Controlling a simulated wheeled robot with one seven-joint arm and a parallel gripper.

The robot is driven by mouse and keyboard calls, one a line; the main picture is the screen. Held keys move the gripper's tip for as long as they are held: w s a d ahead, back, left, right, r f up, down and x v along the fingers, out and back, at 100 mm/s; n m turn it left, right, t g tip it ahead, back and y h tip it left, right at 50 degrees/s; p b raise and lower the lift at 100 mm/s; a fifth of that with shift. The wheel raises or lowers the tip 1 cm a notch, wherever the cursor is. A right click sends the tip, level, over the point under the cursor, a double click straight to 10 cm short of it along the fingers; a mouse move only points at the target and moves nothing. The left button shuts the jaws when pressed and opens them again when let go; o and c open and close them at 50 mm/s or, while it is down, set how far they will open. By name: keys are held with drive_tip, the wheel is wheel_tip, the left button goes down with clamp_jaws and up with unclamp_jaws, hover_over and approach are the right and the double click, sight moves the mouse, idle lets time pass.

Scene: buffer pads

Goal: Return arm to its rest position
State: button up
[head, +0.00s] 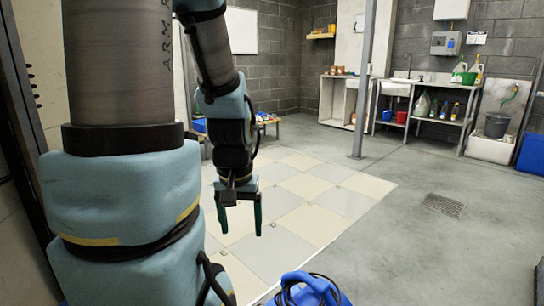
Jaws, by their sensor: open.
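My gripper (240,218) hangs from my arm left of the middle in the head view. Its two dark green fingers point down and are spread apart, with nothing between them. It is over the floor of cream and grey pads (317,189), and only pad surface shows behind the fingers. My upper arm fills the left of the view and hides part of the pads and of the room behind.
A grey post (364,80) stands on the concrete floor past the pads. A blue object with a black cable (310,288) is at the bottom edge. The concrete at right is clear around a drain (443,205).

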wheel_tip(320, 180, up, 22)
drive_tip(key=p, duration=1.9)
